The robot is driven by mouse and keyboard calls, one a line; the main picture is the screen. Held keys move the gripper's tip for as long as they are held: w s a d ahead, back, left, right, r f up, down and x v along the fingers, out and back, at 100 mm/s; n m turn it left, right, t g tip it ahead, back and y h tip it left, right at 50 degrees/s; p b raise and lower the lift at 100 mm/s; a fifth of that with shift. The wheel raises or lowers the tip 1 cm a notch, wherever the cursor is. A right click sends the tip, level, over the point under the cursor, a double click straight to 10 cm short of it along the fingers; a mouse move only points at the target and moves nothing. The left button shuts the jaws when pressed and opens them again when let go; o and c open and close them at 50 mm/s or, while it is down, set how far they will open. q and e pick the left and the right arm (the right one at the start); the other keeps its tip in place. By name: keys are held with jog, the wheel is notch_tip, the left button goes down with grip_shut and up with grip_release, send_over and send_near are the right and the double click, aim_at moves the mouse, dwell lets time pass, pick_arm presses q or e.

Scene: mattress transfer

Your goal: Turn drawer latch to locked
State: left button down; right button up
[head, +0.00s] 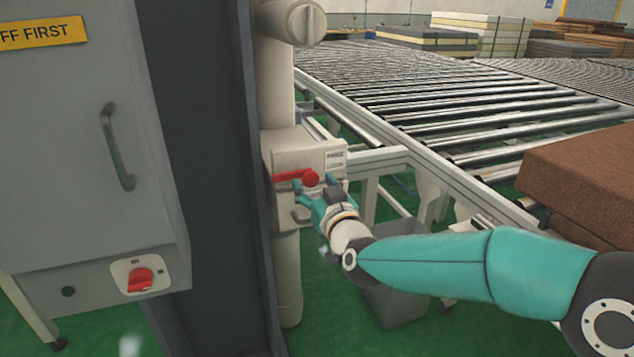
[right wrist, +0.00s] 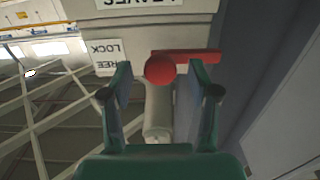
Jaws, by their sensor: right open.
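The red drawer latch (head: 290,175) is on the front of a pale box (head: 292,155) fixed to a pale column. Its lever lies level, pointing left from its round hub. In the right wrist view, which is upside down, the latch (right wrist: 160,68) shows between and just beyond the fingertips, its lever reaching right behind one finger. A label (right wrist: 107,57) beside it reads LOCK and FREE. My right gripper (head: 318,187) is open just in front of the hub; it also shows in the wrist view (right wrist: 158,82). I cannot tell whether a finger touches the latch. My left gripper is out of view.
A grey drawer pull (head: 300,215) is low on the box. A grey cabinet (head: 90,150) with a red rotary switch (head: 139,279) and a dark post stand at left. A roller conveyor (head: 450,95) runs behind. A brown mattress block (head: 585,175) is at right, a grey bin (head: 395,300) below my arm.

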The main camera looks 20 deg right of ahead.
jog(key=shift+w, duration=0.2)
grip_shut()
jog(key=shift+d, duration=0.15)
jog(key=shift+a, duration=0.3)
